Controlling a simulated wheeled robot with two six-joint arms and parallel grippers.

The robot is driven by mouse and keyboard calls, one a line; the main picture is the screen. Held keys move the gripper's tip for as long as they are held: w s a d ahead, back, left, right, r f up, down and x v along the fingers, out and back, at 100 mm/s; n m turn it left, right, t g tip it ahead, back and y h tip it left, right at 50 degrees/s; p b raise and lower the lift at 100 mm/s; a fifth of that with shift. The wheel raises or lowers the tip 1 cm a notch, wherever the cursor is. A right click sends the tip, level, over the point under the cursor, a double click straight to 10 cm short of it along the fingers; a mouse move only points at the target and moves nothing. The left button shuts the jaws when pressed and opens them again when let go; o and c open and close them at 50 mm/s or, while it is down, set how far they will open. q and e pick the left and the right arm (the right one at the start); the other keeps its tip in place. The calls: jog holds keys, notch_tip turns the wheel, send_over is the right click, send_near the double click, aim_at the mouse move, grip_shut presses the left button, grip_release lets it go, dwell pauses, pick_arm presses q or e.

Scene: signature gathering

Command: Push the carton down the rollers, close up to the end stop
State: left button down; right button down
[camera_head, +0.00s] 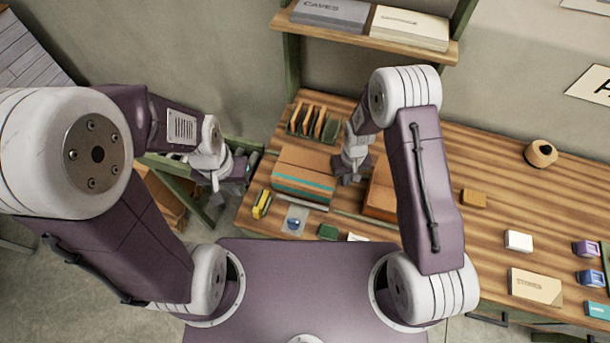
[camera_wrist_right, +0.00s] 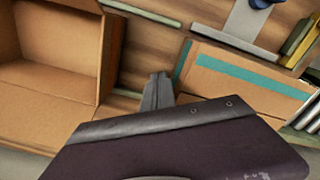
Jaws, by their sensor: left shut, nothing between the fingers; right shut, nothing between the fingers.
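The brown carton (camera_head: 303,163) with a teal tape stripe lies at the left part of the wooden table; it also shows in the right wrist view (camera_wrist_right: 230,90). My right gripper (camera_head: 351,172) is shut and empty, pointing down just right of the carton. Its fingertips (camera_wrist_right: 157,88) show beside the carton's end in the right wrist view; I cannot tell whether they touch it. My left gripper (camera_head: 240,172) is shut and empty, left of the carton near the table's left edge.
An open brown box (camera_head: 380,195) stands right of my right gripper. A rack with brown dividers (camera_head: 313,122) stands behind the carton. A yellow item (camera_head: 262,204) and a dark green block (camera_head: 328,231) lie in front. A green frame (camera_head: 170,166) extends left of the table.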

aim_at(288, 168)
jog(key=shift+f, duration=0.15)
jog(key=shift+f+b, duration=1.45)
jog(key=shift+f, duration=0.15)
jog(key=w+a+b, duration=0.1)
jog(key=a+b, duration=0.1)
jog(key=a, duration=0.4)
jog(key=w+a+b, duration=0.1)
jog(key=w+a, duration=0.1)
jog(key=a, duration=0.4)
jog(key=w+a+b, duration=0.2)
jog(key=a, duration=0.4)
jog(key=shift+w+a+f+b, duration=0.1)
jog(key=shift+w+a+b, duration=0.05)
jog(key=shift+b, duration=0.15)
jog(key=shift+w+a, duration=0.1)
jog(key=shift+a, duration=0.35)
